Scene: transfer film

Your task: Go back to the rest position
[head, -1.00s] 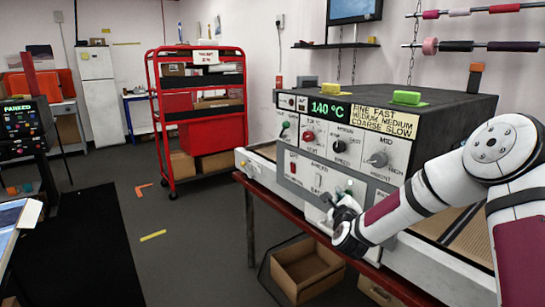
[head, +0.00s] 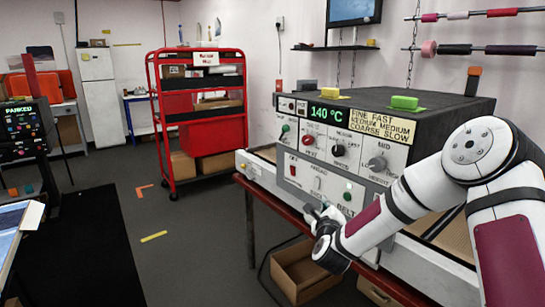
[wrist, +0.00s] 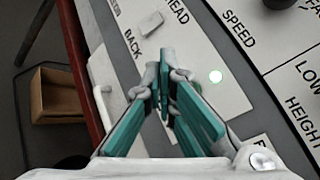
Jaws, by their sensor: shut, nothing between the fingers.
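My gripper (head: 318,212) is in front of the lower control panel of the grey heat press machine (head: 440,108) in the head view. In the wrist view my gripper (wrist: 165,85) shows its teal finger pads close together at the tips, with nothing held between them. Behind the fingertips lies the panel with the words HEAD, BACK and SPEED, a pale switch (wrist: 151,24) and a lit white-green lamp (wrist: 215,76). The machine's display (head: 328,112) reads 140 °C. I cannot tell how far the fingertips are from the panel.
The machine stands on a red-edged table (head: 285,205). An open cardboard box (head: 303,272) lies below it. A red shelf cart (head: 160,125) stands to the left. The dark floor between the cart and the table is clear.

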